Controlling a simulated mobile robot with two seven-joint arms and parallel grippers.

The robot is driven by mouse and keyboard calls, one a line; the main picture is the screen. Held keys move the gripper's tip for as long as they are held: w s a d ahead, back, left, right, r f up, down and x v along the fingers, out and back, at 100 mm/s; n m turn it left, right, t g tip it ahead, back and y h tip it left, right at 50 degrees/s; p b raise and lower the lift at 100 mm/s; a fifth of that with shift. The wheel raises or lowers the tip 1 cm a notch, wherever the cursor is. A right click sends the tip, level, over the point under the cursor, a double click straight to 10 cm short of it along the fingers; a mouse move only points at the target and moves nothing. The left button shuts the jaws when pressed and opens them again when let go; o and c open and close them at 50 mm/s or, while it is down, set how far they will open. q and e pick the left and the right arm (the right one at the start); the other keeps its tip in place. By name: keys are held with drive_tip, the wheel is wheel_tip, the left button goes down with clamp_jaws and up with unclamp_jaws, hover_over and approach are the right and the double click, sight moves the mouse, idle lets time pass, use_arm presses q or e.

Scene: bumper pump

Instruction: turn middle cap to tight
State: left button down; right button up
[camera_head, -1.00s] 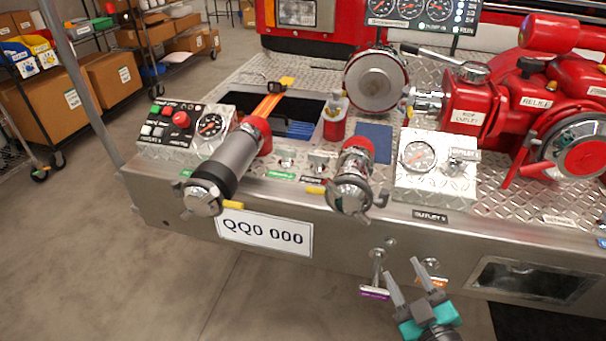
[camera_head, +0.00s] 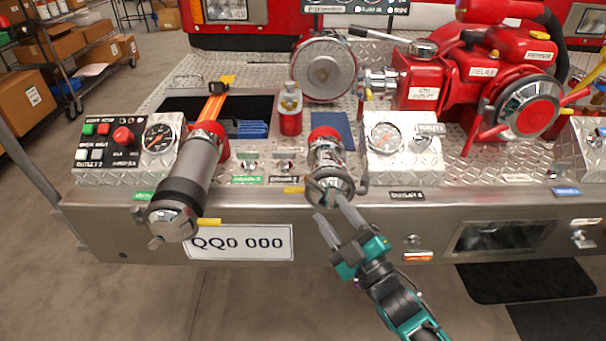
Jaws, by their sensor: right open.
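The middle cap (camera_head: 328,187) is a shiny metal cap with lugs on the front end of the short metal and red outlet (camera_head: 326,150). It faces forward over the bumper edge. My right gripper (camera_head: 329,208) is open and empty, with its two grey fingers pointing up and left at the lower front of the cap. The fingertips overlap the cap's lower edge in the picture; I cannot tell whether they touch it. The fingers hide part of the cap's lower side. My left gripper is out of view.
A longer capped outlet (camera_head: 185,180) juts forward on the left, beside a control box (camera_head: 122,148). A gauge panel (camera_head: 403,150) stands right of the middle outlet. A red pump (camera_head: 455,80) with a large cap is farther right.

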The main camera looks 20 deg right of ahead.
sight(314, 187)
drive_tip(key=x, duration=1)
drive_tip(key=shift+w+a, duration=0.1)
drive_tip(key=shift+w, duration=0.25)
drive_tip(key=shift+c, duration=0.2)
clamp_jaws()
